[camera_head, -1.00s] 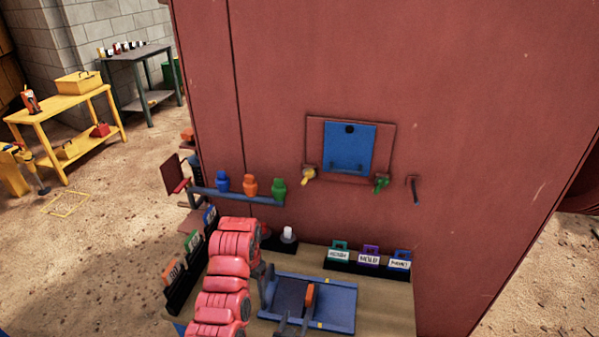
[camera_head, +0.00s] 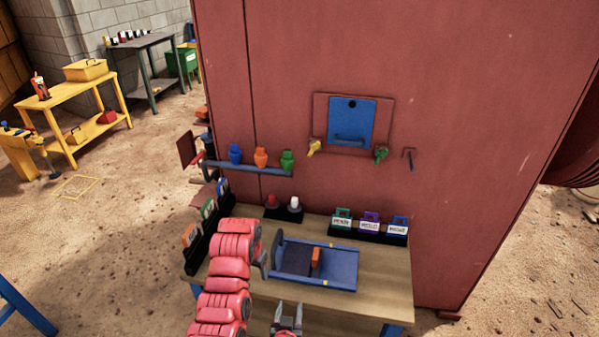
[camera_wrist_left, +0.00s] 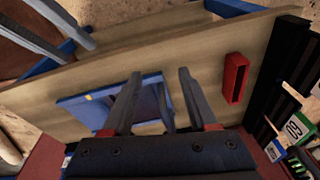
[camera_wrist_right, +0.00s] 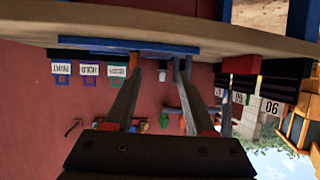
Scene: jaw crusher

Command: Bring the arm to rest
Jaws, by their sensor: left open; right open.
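My left gripper (camera_head: 266,263) is at the end of the red arm, by the left end of the blue tray (camera_head: 345,282) on the workbench. An orange block (camera_head: 315,257) sits in the tray, apart from both grippers. My right gripper (camera_head: 287,320) is lower, near the bench's front edge. Its fingers (camera_wrist_right: 158,62) are spread and empty in the right wrist view. The left arm hides part of the bench's left side in the head view.
The large red machine wall stands behind the workbench (camera_head: 375,303). A black rack (camera_head: 383,236) with coloured tags is at the back right. Another tag rack (camera_head: 197,262) lines the left edge. A red slotted block (camera_wrist_left: 235,78) lies on the bench. Sandy ground is open left.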

